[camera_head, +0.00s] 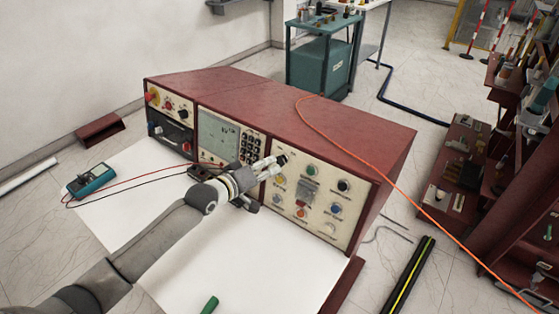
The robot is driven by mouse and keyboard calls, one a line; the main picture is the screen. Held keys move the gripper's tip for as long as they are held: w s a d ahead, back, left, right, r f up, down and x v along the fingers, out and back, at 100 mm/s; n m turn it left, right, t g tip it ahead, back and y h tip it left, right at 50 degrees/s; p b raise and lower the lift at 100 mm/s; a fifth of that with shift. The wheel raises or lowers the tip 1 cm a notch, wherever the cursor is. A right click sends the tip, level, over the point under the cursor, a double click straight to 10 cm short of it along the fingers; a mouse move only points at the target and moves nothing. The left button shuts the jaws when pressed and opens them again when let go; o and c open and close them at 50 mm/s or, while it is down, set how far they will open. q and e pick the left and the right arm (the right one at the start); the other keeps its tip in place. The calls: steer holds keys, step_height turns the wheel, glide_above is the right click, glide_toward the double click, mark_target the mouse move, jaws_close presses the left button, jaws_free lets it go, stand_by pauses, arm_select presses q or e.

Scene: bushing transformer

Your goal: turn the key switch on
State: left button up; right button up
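A dark red control console (300,110) stands on a white-topped table (250,270). Its right front panel (318,205) carries several round coloured buttons and knobs, among them a green one (311,170) and a black one (343,185). I cannot tell which of them is the key switch; they are too small. My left gripper (279,164) is in front of the console, at the left edge of this panel, and hides part of it. Its fingertips look close to the panel, but contact and finger opening are unclear. My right gripper is not in view.
A teal meter (91,181) with red and black leads lies at the table's left. A green-handled tool (210,305) lies at the front edge. An orange cable (390,180) runs over the console to the right. The table's front is mostly clear.

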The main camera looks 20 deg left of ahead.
mark_target(277, 163)
arm_select(q)
steer(key=x, duration=0.4)
steer(key=shift+w, duration=0.25)
steer(key=shift+w+d+f, duration=0.25)
steer(key=shift+w, duration=0.2)
steer(key=shift+w+d, duration=0.1)
steer(key=shift+w, duration=0.15)
steer(key=shift+f, duration=0.1)
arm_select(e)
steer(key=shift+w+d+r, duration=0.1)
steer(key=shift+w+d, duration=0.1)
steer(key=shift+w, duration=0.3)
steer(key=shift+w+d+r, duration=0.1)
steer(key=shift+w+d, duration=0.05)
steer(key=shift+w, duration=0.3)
arm_select(q)
steer(key=shift+c, duration=0.3)
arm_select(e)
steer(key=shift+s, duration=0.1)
arm_select(q)
jaws_close()
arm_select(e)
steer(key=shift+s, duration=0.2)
